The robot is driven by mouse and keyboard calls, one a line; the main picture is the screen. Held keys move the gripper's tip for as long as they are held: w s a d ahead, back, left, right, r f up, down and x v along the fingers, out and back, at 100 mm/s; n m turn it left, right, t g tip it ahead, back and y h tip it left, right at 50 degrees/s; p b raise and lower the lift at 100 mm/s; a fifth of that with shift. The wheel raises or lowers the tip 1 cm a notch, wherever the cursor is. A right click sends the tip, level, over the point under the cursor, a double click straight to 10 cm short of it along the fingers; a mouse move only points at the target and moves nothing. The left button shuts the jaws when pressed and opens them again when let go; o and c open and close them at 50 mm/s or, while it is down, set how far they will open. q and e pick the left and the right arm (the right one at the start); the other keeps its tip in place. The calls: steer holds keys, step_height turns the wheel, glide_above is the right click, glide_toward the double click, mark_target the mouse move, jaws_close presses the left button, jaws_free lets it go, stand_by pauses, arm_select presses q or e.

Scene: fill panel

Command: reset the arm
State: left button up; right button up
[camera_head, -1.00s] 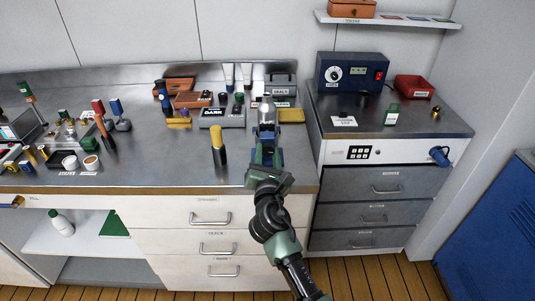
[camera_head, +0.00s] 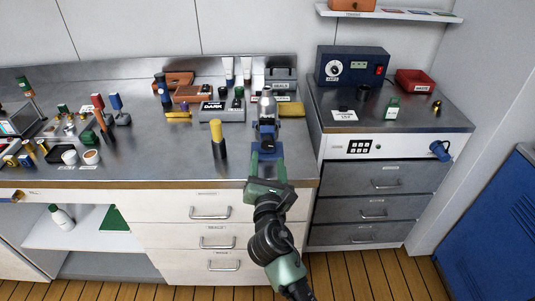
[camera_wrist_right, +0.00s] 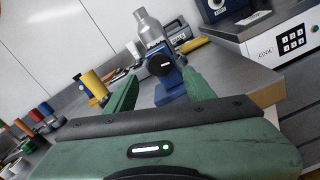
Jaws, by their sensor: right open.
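My right gripper (camera_head: 268,160) reaches in from the lower right and hangs over the front of the grey counter (camera_head: 180,150). It is open. In the right wrist view its two green fingers (camera_wrist_right: 160,80) stand apart with nothing held. A blue stand (camera_head: 266,132) with a round black knob (camera_wrist_right: 160,64) shows in line with the gap, beyond the fingers. A silver bottle (camera_head: 267,104) is upright at the stand; it also shows in the right wrist view (camera_wrist_right: 148,32). My left gripper is out of view.
A yellow-topped black cylinder (camera_head: 218,145) stands left of the gripper. Several small items crowd the counter's left end and back. A blue control box (camera_head: 350,68) and a red bin (camera_head: 415,82) sit on the right cabinet.

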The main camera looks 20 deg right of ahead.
steer(key=shift+s+a, duration=0.2)
steer(key=shift+s, duration=0.4)
